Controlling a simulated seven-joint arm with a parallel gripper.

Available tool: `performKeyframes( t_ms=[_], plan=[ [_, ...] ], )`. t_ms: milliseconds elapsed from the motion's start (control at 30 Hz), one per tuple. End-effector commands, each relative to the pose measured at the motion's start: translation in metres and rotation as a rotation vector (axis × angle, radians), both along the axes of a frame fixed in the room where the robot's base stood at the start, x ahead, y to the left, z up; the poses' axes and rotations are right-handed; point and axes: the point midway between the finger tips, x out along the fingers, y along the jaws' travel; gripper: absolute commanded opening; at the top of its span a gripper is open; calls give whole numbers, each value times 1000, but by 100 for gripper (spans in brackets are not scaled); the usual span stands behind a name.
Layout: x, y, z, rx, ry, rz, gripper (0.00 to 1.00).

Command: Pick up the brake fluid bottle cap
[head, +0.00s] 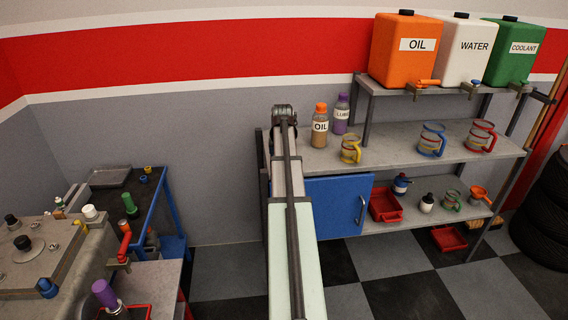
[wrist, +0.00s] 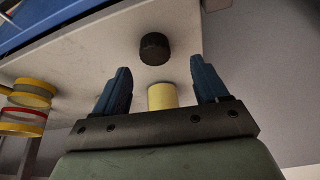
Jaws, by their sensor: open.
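A black, ridged round cap (wrist: 154,48), which looks like the brake fluid bottle cap, stands on a pale grey surface in the wrist view. It lies beyond my fingertips, roughly in line with the gap between them, and is not touched. My gripper (wrist: 161,82) is open, its two blue fingers apart. A pale yellow cylinder (wrist: 161,96) shows between the fingers, its lower part hidden by the gripper body; I cannot tell whether they touch. In the head view my gripper (head: 284,110) is at the shelf's left end, and my arm hides the cap.
An orange-capped oil bottle (head: 320,126) and a purple bottle (head: 341,114) stand just right of my gripper on the middle shelf (head: 391,150). Several handled jugs stand farther right. A blue cabinet door (head: 338,206) is below. The wall left of my arm is clear.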

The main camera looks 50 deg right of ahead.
Motion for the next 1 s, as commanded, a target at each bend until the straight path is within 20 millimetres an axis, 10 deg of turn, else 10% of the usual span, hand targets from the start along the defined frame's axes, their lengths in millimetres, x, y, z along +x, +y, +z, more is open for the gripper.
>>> performKeyframes(
  t_ms=[633, 1000],
  plan=[
    [7, -19, -43, 0, 0, 0, 73],
    [7, -19, -43, 0, 0, 0, 38]
  ],
)
